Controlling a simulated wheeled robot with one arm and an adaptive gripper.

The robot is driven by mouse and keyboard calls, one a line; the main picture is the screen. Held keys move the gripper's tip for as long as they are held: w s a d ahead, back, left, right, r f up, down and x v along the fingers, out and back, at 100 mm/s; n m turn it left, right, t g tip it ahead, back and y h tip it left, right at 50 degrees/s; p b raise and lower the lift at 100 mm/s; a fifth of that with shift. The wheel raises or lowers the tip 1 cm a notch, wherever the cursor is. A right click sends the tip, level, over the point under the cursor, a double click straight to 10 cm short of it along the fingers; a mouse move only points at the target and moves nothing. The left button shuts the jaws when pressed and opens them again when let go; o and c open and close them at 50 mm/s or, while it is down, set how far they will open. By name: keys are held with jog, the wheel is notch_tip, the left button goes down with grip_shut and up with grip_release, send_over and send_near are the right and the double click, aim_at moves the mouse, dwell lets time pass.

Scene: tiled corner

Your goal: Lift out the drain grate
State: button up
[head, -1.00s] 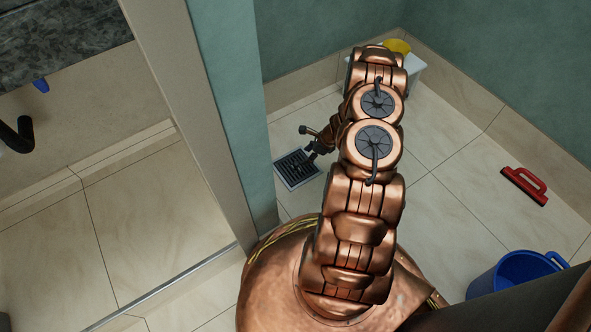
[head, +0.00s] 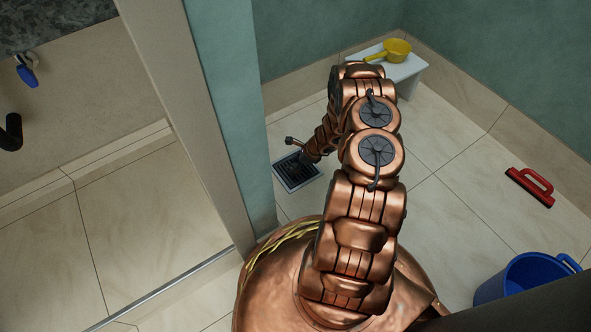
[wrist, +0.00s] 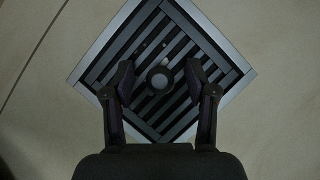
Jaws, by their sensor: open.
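The drain grate (head: 290,176) is a dark slatted square in a light metal frame (wrist: 226,100), set in the floor by the green wall corner. In the wrist view the grate (wrist: 140,48) fills the middle, with a round dark knob (wrist: 160,79) at its centre. My gripper (wrist: 158,75) is open, with one finger on each side of the knob and gaps between fingers and knob. I cannot tell how high the fingertips are above the slats. In the head view my arm hides part of the grate and most of the gripper.
A white stool (head: 411,70) with a yellow dipper (head: 397,49) stands at the back. A red-handled float (head: 531,186) lies on the right floor, and a blue bucket (head: 520,281) stands at lower right. A green partition (head: 235,110) rises just left of the grate.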

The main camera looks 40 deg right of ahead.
aim_at(295, 165)
grip_shut()
dwell(0.5)
jog(key=shift+r, duration=0.1)
jog(key=shift+r+p, duration=0.25)
jog(key=shift+p, duration=0.05)
notch_tip(295, 165, up, 4)
jog(key=shift+w+f+p, duration=0.1)
jog(key=shift+p, duration=1.1)
jog(key=s+a, duration=0.1)
jog(key=s, duration=0.2)
jog(key=s+a+p, duration=0.1)
jog(key=s+a, duration=0.1)
jog(key=s, duration=0.2)
jog(key=s+a+p, duration=0.1)
jog(key=s, duration=0.2)
jog(key=shift+s+a, duration=0.35)
jog(key=shift+s+a+r+p, duration=0.1)
jog(key=shift+s+a+p, duration=0.2)
jog(key=shift+s, duration=0.35)
jog(key=shift+s+a+r+p, duration=0.15)
jog(key=shift+s+a+p, duration=0.15)
jog(key=shift+s, duration=0.4)
jog(key=shift+s+a+r+p, duration=0.1)
jog(key=shift+s+a+p, duration=0.2)
jog(key=shift+s, duration=0.35)
